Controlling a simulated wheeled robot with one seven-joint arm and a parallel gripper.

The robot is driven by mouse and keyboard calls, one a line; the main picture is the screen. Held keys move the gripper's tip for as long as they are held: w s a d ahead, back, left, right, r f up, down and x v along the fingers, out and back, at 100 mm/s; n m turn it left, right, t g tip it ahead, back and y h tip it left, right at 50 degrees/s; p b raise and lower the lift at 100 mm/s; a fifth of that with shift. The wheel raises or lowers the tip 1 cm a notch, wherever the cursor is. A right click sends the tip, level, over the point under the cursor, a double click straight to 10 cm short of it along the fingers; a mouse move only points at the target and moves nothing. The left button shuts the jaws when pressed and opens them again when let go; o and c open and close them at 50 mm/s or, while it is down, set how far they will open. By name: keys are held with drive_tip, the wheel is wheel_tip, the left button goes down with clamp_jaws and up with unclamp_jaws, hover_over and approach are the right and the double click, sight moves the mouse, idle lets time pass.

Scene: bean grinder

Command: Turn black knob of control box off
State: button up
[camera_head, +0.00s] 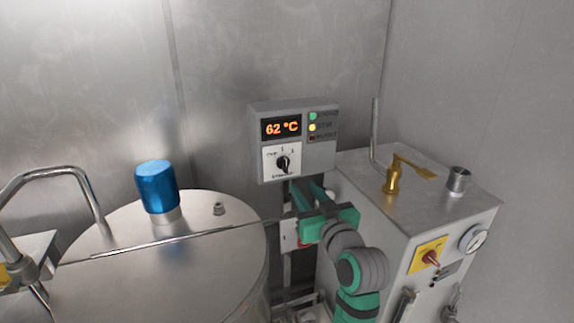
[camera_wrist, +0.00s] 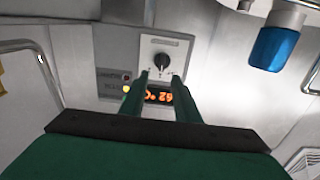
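My gripper (camera_head: 307,186) is just below and right of the knob in the head view. In the wrist view, where the box appears inverted, the green fingers of my gripper (camera_wrist: 160,77) are apart and empty. The knob (camera_wrist: 162,60) shows just beyond the gap between their tips. I cannot tell whether they touch the box.
A steel tank (camera_head: 200,260) with a blue cap (camera_head: 156,187) stands at the left. A metal cabinet (camera_head: 440,215) with a brass valve (camera_head: 393,178), a red knob (camera_head: 431,258) and a gauge (camera_head: 473,239) stands at the right, close to my arm.

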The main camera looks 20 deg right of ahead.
sight(287, 164)
drive_tip(key=w, duration=0.6)
drive_tip(key=w+a+r, duration=0.1)
drive_tip(key=w, duration=0.2)
drive_tip(key=shift+w+r, duration=0.1)
drive_tip(key=shift+w, duration=0.15)
drive_tip(key=shift+w+d, duration=0.2)
drive_tip(key=shift+w, duration=0.6)
drive_tip(key=shift+w, duration=0.1)
